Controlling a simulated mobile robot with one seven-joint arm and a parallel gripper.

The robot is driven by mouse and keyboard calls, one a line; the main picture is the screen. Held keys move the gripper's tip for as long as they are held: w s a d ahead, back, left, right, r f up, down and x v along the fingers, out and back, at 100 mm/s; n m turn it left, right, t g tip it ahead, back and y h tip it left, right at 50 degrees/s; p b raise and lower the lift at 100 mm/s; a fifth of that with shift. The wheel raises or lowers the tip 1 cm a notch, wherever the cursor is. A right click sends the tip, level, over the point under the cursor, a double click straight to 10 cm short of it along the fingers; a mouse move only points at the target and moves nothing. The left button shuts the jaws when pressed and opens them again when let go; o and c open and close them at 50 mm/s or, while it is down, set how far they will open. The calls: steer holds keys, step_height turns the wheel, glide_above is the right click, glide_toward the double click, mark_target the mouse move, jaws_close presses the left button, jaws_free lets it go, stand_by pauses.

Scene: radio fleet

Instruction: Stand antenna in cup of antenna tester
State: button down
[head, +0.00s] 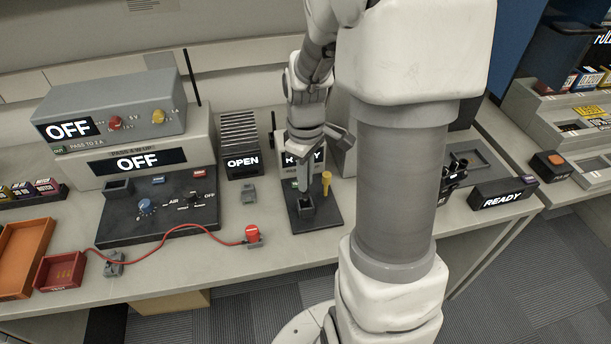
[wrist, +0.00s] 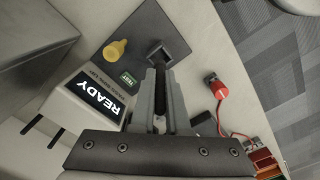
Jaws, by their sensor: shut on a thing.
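The antenna tester has a dark base plate (head: 318,223) with a small square dark cup (head: 306,208) on it. The cup also shows in the wrist view (wrist: 157,53), just beyond the fingertips. The tester's box has a lit READY screen (wrist: 104,91). My gripper (head: 304,186) points down right over the cup. In the wrist view my gripper (wrist: 160,80) is shut on a thin dark rod, the antenna (wrist: 160,94). Most of the antenna is hidden between the fingers. I cannot tell whether its lower end is inside the cup.
A yellow knob (wrist: 116,49) and a green TEST button (wrist: 128,78) are beside the cup. A red plug (head: 252,233) on a red cable lies on the bench to the left. A power station (head: 150,212) with OFF screens stands farther left. My arm hides bench at right.

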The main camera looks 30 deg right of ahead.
steer(key=shift+f+b, duration=1.7)
steer(key=shift+f, duration=0.6)
steer(key=c, duration=0.8)
jaws_free()
steer(key=shift+c, duration=0.2)
steer(key=shift+r, duration=0.1)
step_height(320, 180, up, 17)
steer(key=p, duration=0.3)
steer(key=shift+r+p, duration=0.2)
steer(key=shift+p, duration=0.2)
